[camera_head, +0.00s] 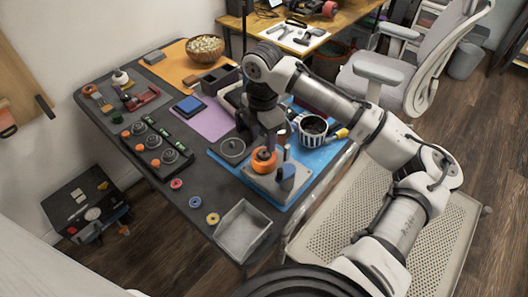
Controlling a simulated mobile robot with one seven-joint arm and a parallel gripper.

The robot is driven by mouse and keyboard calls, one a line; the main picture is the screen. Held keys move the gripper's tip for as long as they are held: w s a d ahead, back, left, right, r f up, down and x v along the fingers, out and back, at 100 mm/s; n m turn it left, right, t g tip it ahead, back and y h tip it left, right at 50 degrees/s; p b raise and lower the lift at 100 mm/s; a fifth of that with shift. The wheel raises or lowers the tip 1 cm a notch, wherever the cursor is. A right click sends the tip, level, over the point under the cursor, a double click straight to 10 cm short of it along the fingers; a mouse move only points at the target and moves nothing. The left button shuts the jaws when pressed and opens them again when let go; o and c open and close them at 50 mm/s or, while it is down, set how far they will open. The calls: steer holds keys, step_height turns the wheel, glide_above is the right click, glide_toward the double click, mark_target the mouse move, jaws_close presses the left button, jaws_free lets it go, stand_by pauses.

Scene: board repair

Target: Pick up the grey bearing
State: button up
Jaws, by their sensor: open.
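I cannot tell for sure which thing is the grey bearing. A flat grey disc (233,148) lies on the blue mat, left of my gripper. Several smaller dark grey round parts sit in a black tray (160,170) at the left, one of them at its front end (169,156). My gripper (268,143) points down just above an orange wheel (264,160) on a grey block fixture (280,181). It is open; its fingertips are small and partly hidden, and I cannot tell whether they touch the wheel.
Red (176,184), blue (195,202) and yellow (212,218) rings lie along the table's front. An empty grey bin (243,232) sits at the front corner. A cup-like pot (312,131) stands right of my gripper. A wooden bowl (205,50) is at the back.

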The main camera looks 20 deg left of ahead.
mark_target(264, 153)
steer(key=shift+d+f+p, duration=0.15)
steer(key=shift+f+p, duration=0.7)
steer(key=shift+f, duration=1.85)
steer(key=shift+c, duration=0.4)
steer(key=c, duration=1)
